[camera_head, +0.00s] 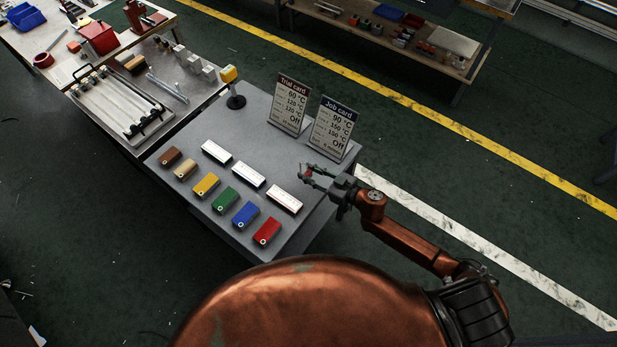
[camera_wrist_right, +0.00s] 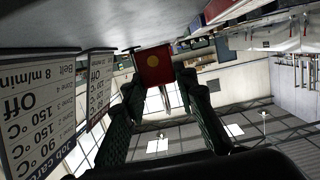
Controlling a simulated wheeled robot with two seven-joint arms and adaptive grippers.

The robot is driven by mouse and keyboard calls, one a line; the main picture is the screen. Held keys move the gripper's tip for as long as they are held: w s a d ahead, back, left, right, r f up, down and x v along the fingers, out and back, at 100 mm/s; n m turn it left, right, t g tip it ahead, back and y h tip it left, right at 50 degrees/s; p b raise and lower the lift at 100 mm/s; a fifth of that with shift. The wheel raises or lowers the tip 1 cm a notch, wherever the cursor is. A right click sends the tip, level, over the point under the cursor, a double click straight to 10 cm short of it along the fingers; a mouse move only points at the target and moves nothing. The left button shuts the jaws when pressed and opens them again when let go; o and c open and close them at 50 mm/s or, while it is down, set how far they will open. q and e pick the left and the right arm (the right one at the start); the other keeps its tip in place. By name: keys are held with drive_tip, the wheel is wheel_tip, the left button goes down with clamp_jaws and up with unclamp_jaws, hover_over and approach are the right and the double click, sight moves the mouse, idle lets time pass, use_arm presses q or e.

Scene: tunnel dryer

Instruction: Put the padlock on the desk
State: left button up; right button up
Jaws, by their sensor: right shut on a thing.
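The grey desk (camera_head: 262,105) stands in the middle of the head view; its surface also shows along the top of the right wrist view (camera_wrist_right: 60,25). My right gripper (camera_head: 306,174) is over the right part of the desk, in front of the two cards. It is shut on a small red padlock with a yellow round spot (camera_wrist_right: 154,66), held between the fingertips close to the desk surface. Whether the padlock touches the desk I cannot tell. In the head view only a speck of red shows between the fingers. My left gripper is not in view.
A Trial card (camera_head: 289,104) and a Job card (camera_head: 331,129) stand at the desk's back right. Several coloured blocks, such as a red one (camera_head: 267,231), and white bars (camera_head: 249,174) lie on the desk. A workbench (camera_head: 150,75) adjoins at the left. The desk's middle is clear.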

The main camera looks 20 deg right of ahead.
drive_tip(key=shift+w+f, duration=0.3)
drive_tip(key=shift+f, duration=0.1)
drive_tip(key=shift+w+d+f+b, duration=0.1)
drive_tip(key=shift+f+b, duration=0.6)
drive_tip(key=shift+f, duration=0.85)
drive_tip(key=shift+f, duration=0.15)
drive_tip(key=o, duration=1)
